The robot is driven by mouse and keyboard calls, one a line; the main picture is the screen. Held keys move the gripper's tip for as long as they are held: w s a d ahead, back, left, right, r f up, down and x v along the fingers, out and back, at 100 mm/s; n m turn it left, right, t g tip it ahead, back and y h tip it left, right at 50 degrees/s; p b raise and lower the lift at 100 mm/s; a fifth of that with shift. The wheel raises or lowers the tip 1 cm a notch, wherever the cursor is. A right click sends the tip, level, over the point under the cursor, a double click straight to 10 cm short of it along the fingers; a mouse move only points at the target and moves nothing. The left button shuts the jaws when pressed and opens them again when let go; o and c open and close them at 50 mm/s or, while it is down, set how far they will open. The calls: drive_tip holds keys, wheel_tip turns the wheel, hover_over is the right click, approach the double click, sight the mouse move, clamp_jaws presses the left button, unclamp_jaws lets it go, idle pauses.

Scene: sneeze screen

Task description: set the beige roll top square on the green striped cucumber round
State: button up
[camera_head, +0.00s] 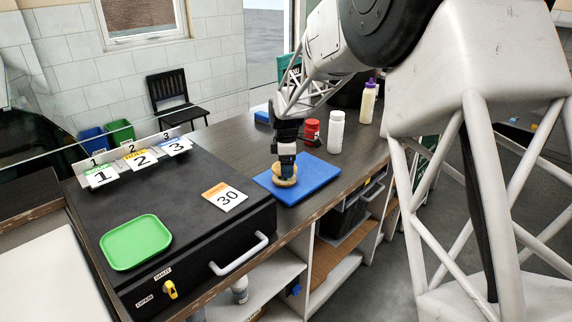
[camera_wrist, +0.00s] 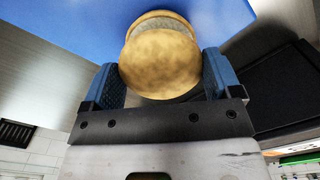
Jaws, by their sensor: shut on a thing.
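The beige roll top (camera_wrist: 160,62) is between the two blue fingers of my gripper (camera_wrist: 160,78), which is shut on it. In the wrist view a pale greyish band and another tan round edge (camera_wrist: 158,14) show just beyond it. I cannot make out green stripes on that band, so the cucumber round is mostly hidden or unclear. In the head view my gripper (camera_head: 285,163) points down over a small tan stack (camera_head: 286,182) on the blue board (camera_head: 316,178). Whether the roll top touches the layer below is not clear.
Red (camera_head: 312,132), white (camera_head: 336,132) and yellow (camera_head: 368,102) bottles stand behind the board. At left is a black box (camera_head: 180,215) with a handle, a green tray (camera_head: 135,242) and a "30" card (camera_head: 225,196). The board's right part is bare.

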drive_tip(key=shift+f, duration=0.6)
idle(0.3)
drive_tip(key=o, duration=0.7)
drive_tip(key=shift+o, duration=0.2)
drive_tip(key=shift+r, duration=0.1)
drive_tip(key=shift+r, duration=3.8)
